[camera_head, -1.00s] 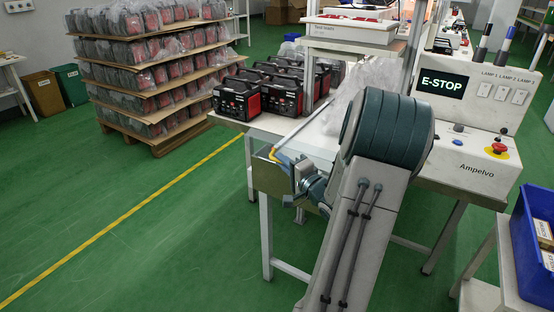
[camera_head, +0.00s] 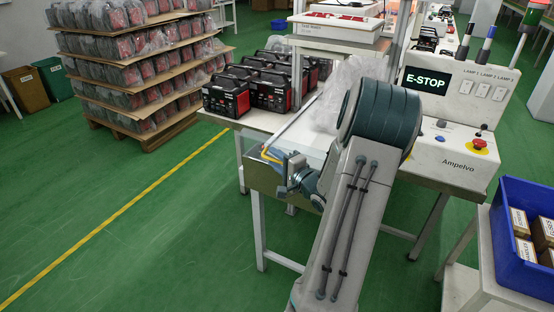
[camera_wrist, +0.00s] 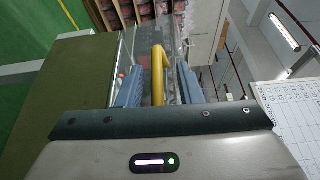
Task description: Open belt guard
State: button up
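The belt guard (camera_head: 300,139) is a clear panel over the near end of the bench conveyor, in front of the black and red units. It looks closed, lying low over the conveyor. Its yellow handle (camera_head: 268,154) is at the near left end and shows large in the wrist view (camera_wrist: 158,78). My gripper (camera_head: 278,161) is at this handle, partly hidden behind my own wrist. In the wrist view my gripper's two blue fingers (camera_wrist: 158,88) stand on either side of the handle, with gaps visible between, so it looks open around it.
Black and red units (camera_head: 262,88) stand on the bench behind the guard. A control box with an E-STOP display (camera_head: 427,81) and red button (camera_head: 480,145) is at right. A blue crate (camera_head: 520,240) stands front right. Green floor at left is clear up to the stacked pallet (camera_head: 150,75).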

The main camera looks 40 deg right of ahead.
jog(key=s, duration=1.4)
dwell(0.4)
